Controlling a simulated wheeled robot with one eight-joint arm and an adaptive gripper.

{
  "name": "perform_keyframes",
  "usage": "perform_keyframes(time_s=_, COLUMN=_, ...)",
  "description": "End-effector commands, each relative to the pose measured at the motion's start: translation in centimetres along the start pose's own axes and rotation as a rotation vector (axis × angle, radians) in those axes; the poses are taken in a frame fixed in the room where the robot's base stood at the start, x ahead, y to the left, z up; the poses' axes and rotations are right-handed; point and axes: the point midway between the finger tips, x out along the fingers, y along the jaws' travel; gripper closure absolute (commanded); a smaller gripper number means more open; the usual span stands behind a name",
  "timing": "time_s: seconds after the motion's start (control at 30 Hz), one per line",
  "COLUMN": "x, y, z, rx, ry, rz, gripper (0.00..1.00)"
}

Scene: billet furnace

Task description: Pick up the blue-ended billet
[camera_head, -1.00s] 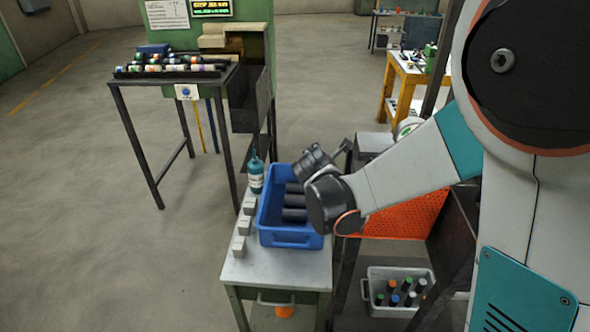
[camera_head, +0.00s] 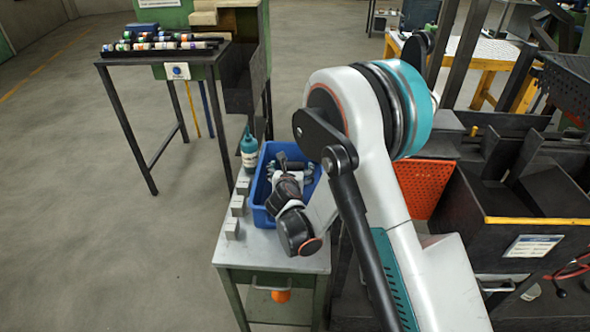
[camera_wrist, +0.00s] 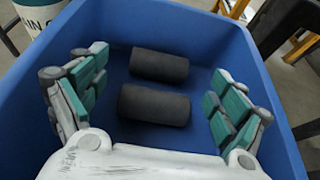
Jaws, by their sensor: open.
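Two dark grey cylindrical billets lie side by side in a blue bin (camera_head: 261,213) in the wrist view, an upper billet (camera_wrist: 159,65) and a lower billet (camera_wrist: 154,105). Their end faces do not show, so I cannot tell whether either is blue-ended. My gripper (camera_head: 290,172) is over and partly inside the bin. In the wrist view my gripper (camera_wrist: 155,88) is open, its teal-padded fingers to the left and right of the billets, apart from them. In the head view my gripper and arm hide most of the bin's inside.
A teal bottle (camera_head: 249,152) and small grey blocks (camera_head: 237,205) stand beside the bin on a metal table (camera_head: 270,256). Several billets with coloured ends lie on a rack (camera_head: 165,44) at the far left. An orange perforated panel (camera_head: 420,188) is to the right.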

Motion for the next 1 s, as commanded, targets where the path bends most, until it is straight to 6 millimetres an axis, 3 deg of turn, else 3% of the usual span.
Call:
perform_keyframes(time_s=0.43, x=5.2, y=-0.2, z=-0.1, rx=0.003, ry=0.001, rz=-0.001, gripper=0.10)
perform_keyframes(time_s=0.7, x=5.5, y=-0.2, z=0.1, rx=0.003, ry=0.001, rz=0.000, gripper=0.12)
perform_keyframes(time_s=1.0, x=5.4, y=-0.2, z=0.1, rx=0.003, ry=0.001, rz=0.000, gripper=0.80)
